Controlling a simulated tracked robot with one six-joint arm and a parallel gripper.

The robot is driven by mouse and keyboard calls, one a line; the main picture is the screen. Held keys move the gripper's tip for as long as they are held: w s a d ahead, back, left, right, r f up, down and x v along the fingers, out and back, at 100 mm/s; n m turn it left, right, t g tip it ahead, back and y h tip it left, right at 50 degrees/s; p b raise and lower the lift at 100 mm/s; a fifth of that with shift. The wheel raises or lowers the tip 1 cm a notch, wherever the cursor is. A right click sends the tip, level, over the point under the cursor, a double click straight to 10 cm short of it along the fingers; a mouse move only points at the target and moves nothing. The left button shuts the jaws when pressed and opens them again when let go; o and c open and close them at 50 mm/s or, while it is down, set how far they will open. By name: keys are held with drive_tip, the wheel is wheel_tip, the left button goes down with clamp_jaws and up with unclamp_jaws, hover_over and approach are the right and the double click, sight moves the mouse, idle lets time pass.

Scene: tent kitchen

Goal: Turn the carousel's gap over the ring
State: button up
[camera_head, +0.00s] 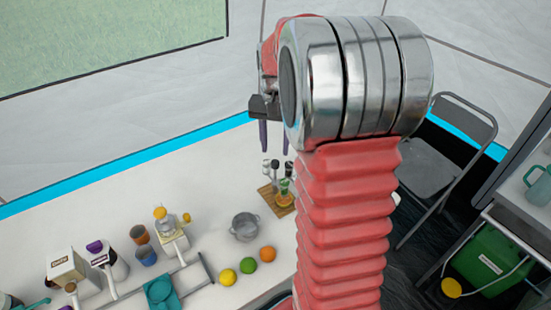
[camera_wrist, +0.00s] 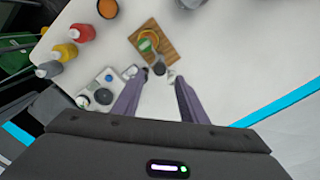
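A brown wooden board (camera_head: 276,205) lies on the white table. It also shows in the wrist view (camera_wrist: 172,52). A small stand of upright pieces (camera_head: 275,167) with dark and pale tops rises at the board; I take it to be the carousel, but its gap cannot be made out. A yellow ring-like piece with green inside (camera_wrist: 148,40) sits on the board; it may be the ring. My gripper (camera_wrist: 157,80) is open and empty, its two purple fingers apart. In the head view my gripper (camera_head: 274,150) hangs above and behind the board. My arm hides part of the table.
A grey pot (camera_head: 244,227) and yellow, green and orange fruits (camera_head: 248,266) stand left of the board. In the wrist view, red and yellow bottles (camera_wrist: 65,53) and a pale device (camera_wrist: 103,92) are at left. The back table is clear.

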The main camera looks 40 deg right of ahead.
sight(276, 161)
wheel_tip(276, 161, down, 6)
drive_tip(key=shift+r, duration=0.1)
drive_tip(key=shift+c, duration=0.6)
clamp_jaws()
drive_tip(key=shift+d, duration=0.1)
